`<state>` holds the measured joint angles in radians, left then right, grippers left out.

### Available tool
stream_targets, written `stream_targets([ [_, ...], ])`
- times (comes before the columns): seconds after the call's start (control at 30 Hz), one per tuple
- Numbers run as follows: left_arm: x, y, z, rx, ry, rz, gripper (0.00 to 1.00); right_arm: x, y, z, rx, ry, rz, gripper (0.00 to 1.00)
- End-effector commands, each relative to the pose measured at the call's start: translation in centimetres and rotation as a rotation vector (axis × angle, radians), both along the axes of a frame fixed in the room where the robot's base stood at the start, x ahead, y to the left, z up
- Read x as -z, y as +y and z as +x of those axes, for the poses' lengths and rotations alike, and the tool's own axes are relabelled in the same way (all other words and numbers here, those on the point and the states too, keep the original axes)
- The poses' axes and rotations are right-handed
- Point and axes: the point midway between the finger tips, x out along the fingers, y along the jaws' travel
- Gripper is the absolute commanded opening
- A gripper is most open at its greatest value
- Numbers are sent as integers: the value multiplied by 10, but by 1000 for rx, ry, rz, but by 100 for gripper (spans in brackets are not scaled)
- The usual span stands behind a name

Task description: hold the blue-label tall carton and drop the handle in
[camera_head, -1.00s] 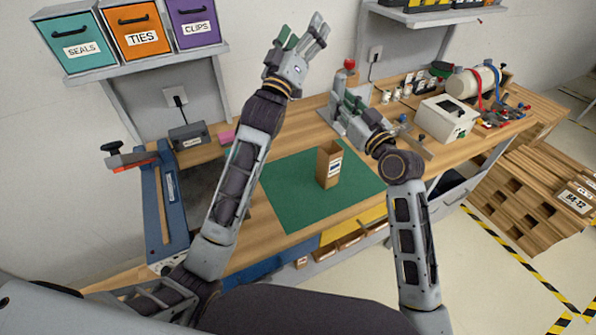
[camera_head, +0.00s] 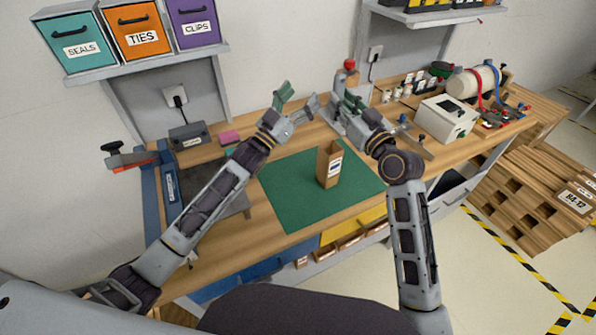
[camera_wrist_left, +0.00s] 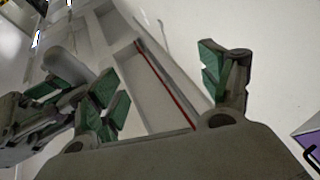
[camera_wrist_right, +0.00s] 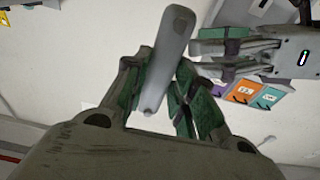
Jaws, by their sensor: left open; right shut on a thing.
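The tall brown carton (camera_head: 323,168) stands upright on the green mat, with a white label bearing a blue mark on its side. My left gripper (camera_head: 299,98) is open and empty above the bench, up and left of the carton; its spread fingers show in the left wrist view (camera_wrist_left: 165,88). My right gripper (camera_head: 341,100) is raised behind the carton in the head view. In the right wrist view it is shut on a smooth grey bar, the handle (camera_wrist_right: 170,55). The handle also shows in the left wrist view (camera_wrist_left: 66,65). Neither gripper touches the carton.
The green mat (camera_head: 290,205) is clear around the carton. A white box (camera_head: 446,118) and several small white containers stand at the right. A grey machine with a blue frame (camera_head: 172,200) is at the left. Labelled bins (camera_head: 140,35) sit on a shelf above.

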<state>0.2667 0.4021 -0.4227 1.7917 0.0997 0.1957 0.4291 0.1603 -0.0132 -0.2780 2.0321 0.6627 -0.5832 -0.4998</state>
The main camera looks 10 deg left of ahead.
Motion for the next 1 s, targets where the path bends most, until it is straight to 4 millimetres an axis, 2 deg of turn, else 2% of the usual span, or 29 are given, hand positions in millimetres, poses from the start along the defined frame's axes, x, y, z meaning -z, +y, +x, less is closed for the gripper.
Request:
stream_targets([
  [0.2, 42, 19, -5, 2, -20, 82, 79, 0, 0, 0, 0, -1, 1, 1],
  [0.47, 83, 40, -16, 14, -31, 164, 79, 0, 0, 0, 0, -1, 1, 1],
  [0.77, 120, 12, -44, 134, 89, 226, 79, 0, 0, 0, 0, -1, 1, 1],
  [1.0, 158, -6, -74, 221, 225, 274, 79, 0, 0, 0, 0, -1, 1, 1],
])
